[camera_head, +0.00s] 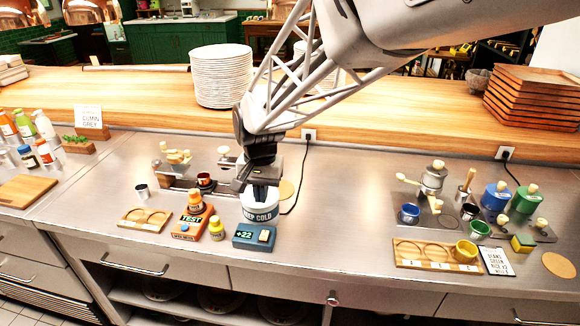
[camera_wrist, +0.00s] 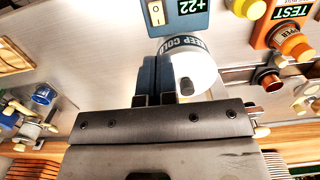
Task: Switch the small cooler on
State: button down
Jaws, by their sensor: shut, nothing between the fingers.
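The small cooler has a blue base (camera_head: 247,239) with a "+22" display and a pale rocker switch (camera_head: 265,236) on its right. Behind the base stands its white round tub (camera_head: 260,213), lettered "KEEP COLD". In the wrist view the switch (camera_wrist: 156,12) shows at the top edge, beside the display (camera_wrist: 190,6); I cannot tell which side is pressed. My gripper (camera_head: 263,193) is shut and empty, pointing down over the tub. In the wrist view its closed fingers (camera_wrist: 164,62) lie beside the tub (camera_wrist: 187,62), short of the switch. The fingers partly hide the tub.
A wooden holder (camera_head: 145,219) lies further left. A black cable (camera_head: 304,170) runs behind right.

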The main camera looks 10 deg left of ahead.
jog(key=shift+w+r, duration=0.1)
jog(key=shift+r, duration=1.55)
jog(key=s+d+r+t, duration=0.1)
jog(key=s+d+r, duration=0.15)
jog(key=d, duration=0.45)
jog(key=s+d+r, duration=0.1)
jog(key=s+d, duration=0.2)
jog(key=d, duration=0.4)
jog(key=s+d+r+t, duration=0.1)
jog(key=s+d, duration=0.1)
jog(key=d, duration=0.6)
jog(key=s+d+f+t, duration=0.1)
jog(key=s+d, duration=1.2)
jog(key=s, duration=0.1)
jog(key=shift+f, duration=0.15)
